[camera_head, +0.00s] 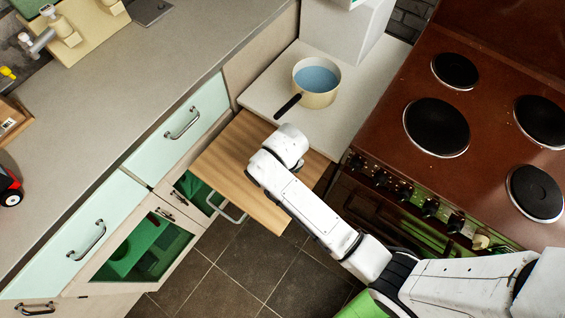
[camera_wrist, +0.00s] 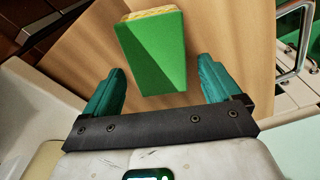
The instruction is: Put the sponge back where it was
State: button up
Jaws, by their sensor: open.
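In the wrist view a green sponge (camera_wrist: 152,52) with a yellow edge lies on a wooden surface. My gripper (camera_wrist: 163,80) is open, its two teal fingers spread apart on either side of the space just short of the sponge. Nothing is between the fingers except possibly the sponge's near end; I cannot tell how far above the surface the gripper is. In the head view my white arm reaches over the wooden board (camera_head: 222,160), which sticks out from the cabinet front like a pulled-out board or drawer. The sponge and fingers are hidden there behind my arm.
A cream pot (camera_head: 318,97) with blue contents stands on the white counter (camera_head: 268,88), its dark handle pointing toward the board. A brown stove (camera_head: 480,60) is on the right. Grey counter (camera_head: 130,100) and cabinets with handles are on the left. Tiled floor lies below.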

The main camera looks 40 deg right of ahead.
notch_tip(320, 180, up, 11)
jog(key=s, duration=0.1)
jog(key=s+d+f, duration=0.1)
jog(key=s+d, duration=0.3)
jog(key=s, duration=0.4)
jog(key=s+d, duration=0.3)
jog(key=s, duration=0.5)
jog(key=shift+s+d+f, duration=0.4)
jog(key=shift+c, duration=0.4)
